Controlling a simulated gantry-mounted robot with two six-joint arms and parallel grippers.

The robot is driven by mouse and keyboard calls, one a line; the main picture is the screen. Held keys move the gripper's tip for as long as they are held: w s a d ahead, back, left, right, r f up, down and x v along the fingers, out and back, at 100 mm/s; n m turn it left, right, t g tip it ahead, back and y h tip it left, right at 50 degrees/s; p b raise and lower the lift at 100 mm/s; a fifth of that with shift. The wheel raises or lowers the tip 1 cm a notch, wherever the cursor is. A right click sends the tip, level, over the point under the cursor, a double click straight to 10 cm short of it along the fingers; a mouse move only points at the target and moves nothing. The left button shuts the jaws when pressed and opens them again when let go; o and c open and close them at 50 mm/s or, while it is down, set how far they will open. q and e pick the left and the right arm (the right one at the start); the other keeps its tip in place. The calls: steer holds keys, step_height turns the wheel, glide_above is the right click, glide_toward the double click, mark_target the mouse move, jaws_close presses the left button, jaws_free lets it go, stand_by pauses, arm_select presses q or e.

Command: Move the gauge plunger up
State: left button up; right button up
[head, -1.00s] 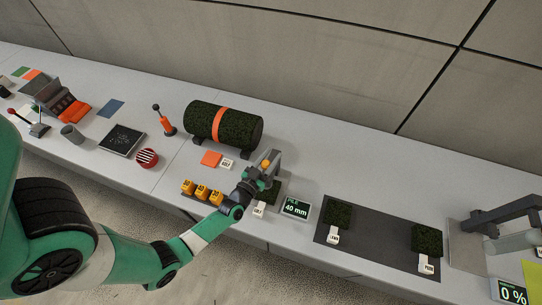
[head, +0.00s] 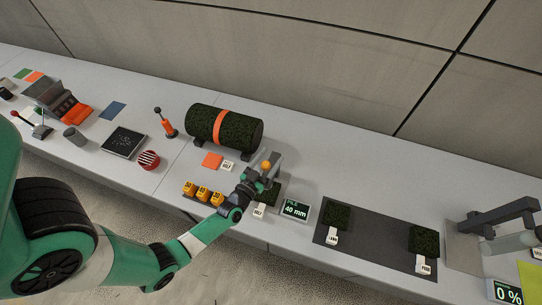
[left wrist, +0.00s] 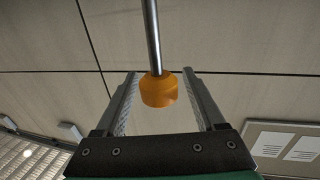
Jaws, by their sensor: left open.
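The gauge plunger shows in the left wrist view as an orange knob (left wrist: 159,90) on a thin metal rod (left wrist: 152,35). In the head view its orange knob (head: 266,165) sits at my left gripper (head: 268,170). In the left wrist view my left gripper (left wrist: 162,95) is open, with one finger on each side of the knob and a gap on both sides. The gauge display (head: 295,209) beside it reads "PILE 40 mm". A dark turf piece (head: 271,196) lies under the gauge, partly hidden by the gripper. My right gripper is not in view.
A turf roll with an orange band (head: 221,127) lies behind the gripper. Several yellow blocks (head: 203,193) stand left of the wrist. A dark mat (head: 372,250) with two turf pieces lies to the right. A red striped round object (head: 149,160) and an orange-handled lever (head: 168,127) stand further left.

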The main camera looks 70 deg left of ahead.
arm_select(q)
steer(key=p+v, duration=0.1)
steer(key=v, duration=1)
steer(key=shift+w+r, duration=0.1)
